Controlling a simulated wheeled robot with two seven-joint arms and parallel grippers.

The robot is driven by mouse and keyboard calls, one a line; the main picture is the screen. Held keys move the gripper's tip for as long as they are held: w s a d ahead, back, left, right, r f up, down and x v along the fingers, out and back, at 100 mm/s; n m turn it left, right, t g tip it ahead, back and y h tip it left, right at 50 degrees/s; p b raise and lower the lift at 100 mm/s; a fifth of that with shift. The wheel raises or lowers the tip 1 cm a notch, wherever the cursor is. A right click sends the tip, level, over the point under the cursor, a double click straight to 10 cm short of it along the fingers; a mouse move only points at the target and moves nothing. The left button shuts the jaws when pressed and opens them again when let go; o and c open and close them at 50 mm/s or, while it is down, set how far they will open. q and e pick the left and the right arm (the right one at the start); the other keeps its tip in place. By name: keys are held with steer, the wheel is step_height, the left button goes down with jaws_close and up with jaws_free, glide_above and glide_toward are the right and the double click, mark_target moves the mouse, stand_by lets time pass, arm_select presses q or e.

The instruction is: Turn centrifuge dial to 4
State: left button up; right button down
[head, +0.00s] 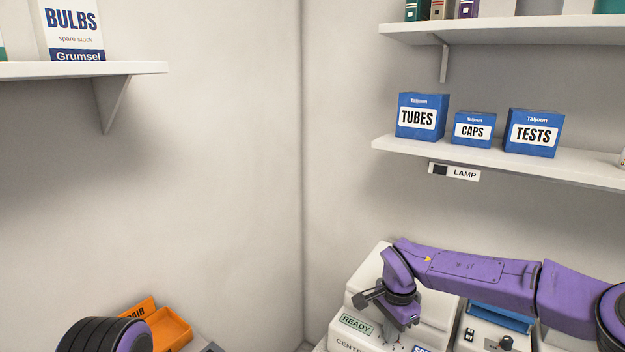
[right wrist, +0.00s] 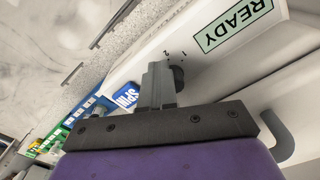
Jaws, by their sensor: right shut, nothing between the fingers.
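The white centrifuge (head: 368,272) stands in the corner at the lower right of the head view, with a green READY display (head: 356,324) on its front. My right gripper (head: 405,322) is over its front panel. In the right wrist view the fingers (right wrist: 158,82) are shut and empty, at a dark round dial (right wrist: 178,78). The fingers partly hide the dial, and I cannot tell whether they touch it. Small scale marks show beside it, but the setting is unreadable. A blue SPIN button (right wrist: 127,97) is near the fingers. My left gripper is out of view.
A device with a blue top (head: 497,317) stands right of the centrifuge. An orange tray (head: 168,328) is at lower left, near my left arm. A wall shelf (head: 480,158) with blue boxes and a LAMP switch (head: 454,172) is above my right arm.

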mark_target(389, 347)
steer(key=shift+r+p, duration=0.15)
steer(key=shift+p, duration=0.2)
step_height(389, 347, up, 6)
steer(key=shift+s+f+p, duration=0.1)
steer(key=shift+f+p, duration=0.1)
steer(key=shift+p, duration=0.1)
